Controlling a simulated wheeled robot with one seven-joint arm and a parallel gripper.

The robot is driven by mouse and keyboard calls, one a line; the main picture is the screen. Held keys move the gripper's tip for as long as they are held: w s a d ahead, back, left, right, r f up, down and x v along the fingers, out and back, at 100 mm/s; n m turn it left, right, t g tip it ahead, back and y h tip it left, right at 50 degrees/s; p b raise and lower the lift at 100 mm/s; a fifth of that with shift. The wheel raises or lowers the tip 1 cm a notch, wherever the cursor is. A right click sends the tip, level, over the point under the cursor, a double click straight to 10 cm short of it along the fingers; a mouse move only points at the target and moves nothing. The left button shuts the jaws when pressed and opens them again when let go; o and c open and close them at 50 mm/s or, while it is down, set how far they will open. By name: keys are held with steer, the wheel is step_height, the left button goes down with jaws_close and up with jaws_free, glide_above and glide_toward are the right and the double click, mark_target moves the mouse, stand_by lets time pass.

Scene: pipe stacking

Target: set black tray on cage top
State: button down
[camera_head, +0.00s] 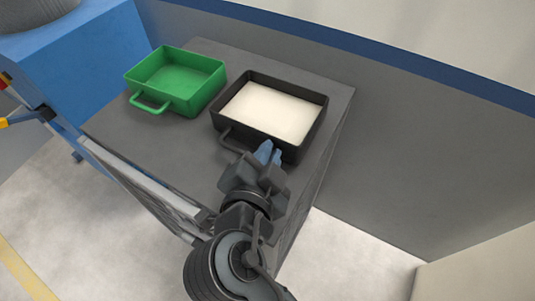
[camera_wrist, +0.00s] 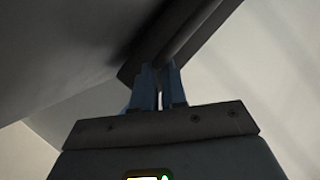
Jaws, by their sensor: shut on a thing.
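The black tray (camera_head: 313,130), filled with a pale, whitish content (camera_head: 270,112), is at the right part of the grey cage top (camera_head: 190,160). Its handle (camera_head: 232,140) is on the near side. My gripper (camera_head: 267,154) reaches the tray's near wall from the front, with its blue fingers close together. I cannot tell whether the tray rests on the top or is slightly raised.
A green tray (camera_head: 183,101) with a handle stands to the left on the same top. A blue box (camera_head: 100,55) is at the far left. A metal rail (camera_head: 150,180) runs along the near side. A grey wall with a blue stripe (camera_head: 370,45) is behind.

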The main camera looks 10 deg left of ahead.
steer(key=shift+f, duration=0.4)
steer(key=c, duration=1.2)
jaws_free()
steer(key=b+v, duration=0.1)
steer(key=v, duration=1.1)
steer(key=shift+b, duration=0.4)
